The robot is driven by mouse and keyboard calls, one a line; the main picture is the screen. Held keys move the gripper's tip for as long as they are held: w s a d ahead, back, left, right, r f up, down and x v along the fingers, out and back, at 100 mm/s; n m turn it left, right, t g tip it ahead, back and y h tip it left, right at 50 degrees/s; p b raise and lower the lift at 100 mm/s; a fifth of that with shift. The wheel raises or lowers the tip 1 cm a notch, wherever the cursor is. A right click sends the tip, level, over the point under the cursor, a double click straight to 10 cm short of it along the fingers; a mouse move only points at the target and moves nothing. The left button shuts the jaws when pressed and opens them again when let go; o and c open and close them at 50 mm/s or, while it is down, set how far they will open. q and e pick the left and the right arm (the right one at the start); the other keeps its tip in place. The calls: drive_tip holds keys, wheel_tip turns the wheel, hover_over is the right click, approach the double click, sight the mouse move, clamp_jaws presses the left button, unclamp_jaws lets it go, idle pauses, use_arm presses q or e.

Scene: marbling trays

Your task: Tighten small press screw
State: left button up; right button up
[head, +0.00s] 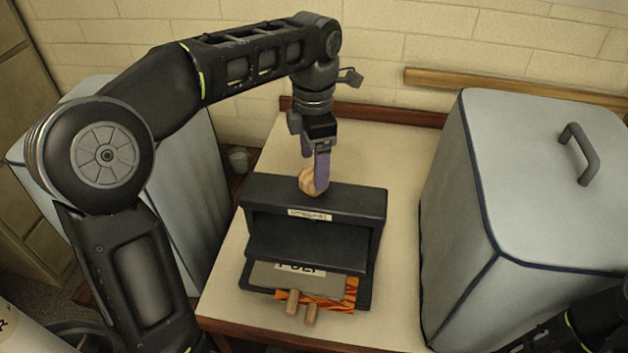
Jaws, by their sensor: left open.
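The small press is a black frame (350,200) with a label on its top beam. It stands on the cream table between two grey boxes. A round wooden knob (308,181), which looks like the screw's top, sits above the top beam. My left gripper (314,178) points down at the knob, with its purple fingers open beside it. One finger hides part of the knob, so I cannot tell whether they touch. Below the dark plate (305,246), a grey board (285,277) with partly hidden lettering and orange patterned sheets (351,293) lie in the press. My right gripper is out of view.
A large grey box (530,200) with a handle stands close on the right. Another grey box (190,190) stands on the left behind my left arm. Two wooden pegs (301,308) stick out at the press front. Bare table (385,155) shows behind the press.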

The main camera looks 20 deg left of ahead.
use_arm(q)
wheel_tip(320, 180, down, 2)
drive_tip(key=shift+f+p, duration=0.1)
drive_tip(key=shift+p, duration=0.45)
drive_tip(key=shift+f, duration=0.25)
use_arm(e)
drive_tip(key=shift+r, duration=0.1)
use_arm(q)
drive_tip(key=shift+c, duration=0.6)
drive_tip(key=c, duration=1.3)
drive_tip(key=shift+m, duration=0.3)
